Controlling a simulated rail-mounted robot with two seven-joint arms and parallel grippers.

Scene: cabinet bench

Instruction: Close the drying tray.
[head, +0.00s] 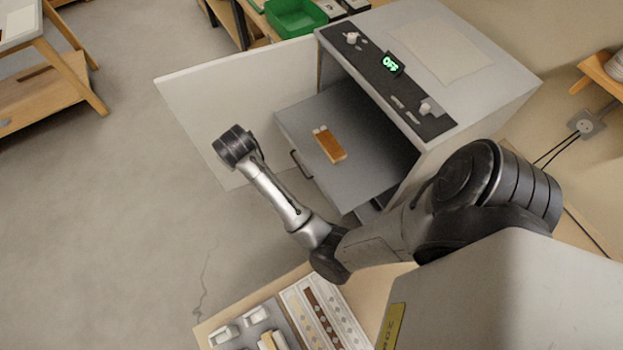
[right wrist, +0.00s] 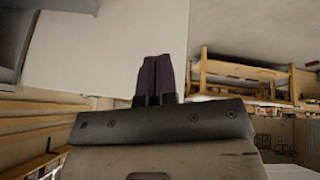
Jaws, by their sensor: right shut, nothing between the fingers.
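The drying tray (head: 365,180) is a flat grey shelf pulled out of the front of a grey cabinet (head: 470,100). A handle (head: 300,164) shows on its outer edge. An orange-brown block (head: 330,145) with a pale end lies on it. My right arm reaches across in front of the cabinet; its wrist end is beside the tray, to the left of the handle, apart from it in the picture. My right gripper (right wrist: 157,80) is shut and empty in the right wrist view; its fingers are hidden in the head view. My left gripper is out of view.
The white cabinet door (head: 215,90) stands wide open behind my right wrist; a white panel (right wrist: 110,50) fills the middle of the wrist view. The cabinet display (head: 391,64) reads OFF. A bench with sample strips (head: 320,310) is at the bottom. Open floor lies left.

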